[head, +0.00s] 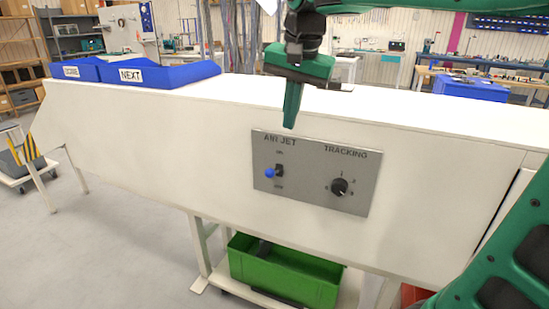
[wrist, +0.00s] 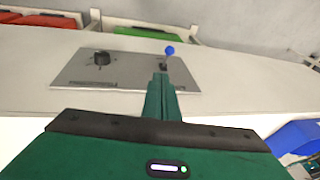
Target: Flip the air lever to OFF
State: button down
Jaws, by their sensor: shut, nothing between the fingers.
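The air lever (head: 270,173) has a blue ball knob and sits on the left of a grey panel (head: 310,195), under lettering that looks like "AIR JET". Small labels above and below it are too blurred to read surely. The knob stands out to the left of its dark base, slightly lower; I cannot tell its setting. My gripper (head: 289,126) is shut and empty, pointing down just above the panel's top edge, apart from the lever. In the wrist view the fingertips (wrist: 161,76) are close to the lever's base, with the blue knob (wrist: 169,50) beyond.
A black "TRACKING" dial (head: 339,187) is right of the lever on the same panel. The panel is on a long white machine front (head: 170,150). Blue bins (head: 165,75) stand at its back left. A green crate (head: 285,272) is below. Space before the panel looks clear.

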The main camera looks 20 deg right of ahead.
jog(key=a+x, duration=0.2)
jog(key=x, duration=1.1)
jog(key=shift+f, duration=0.25)
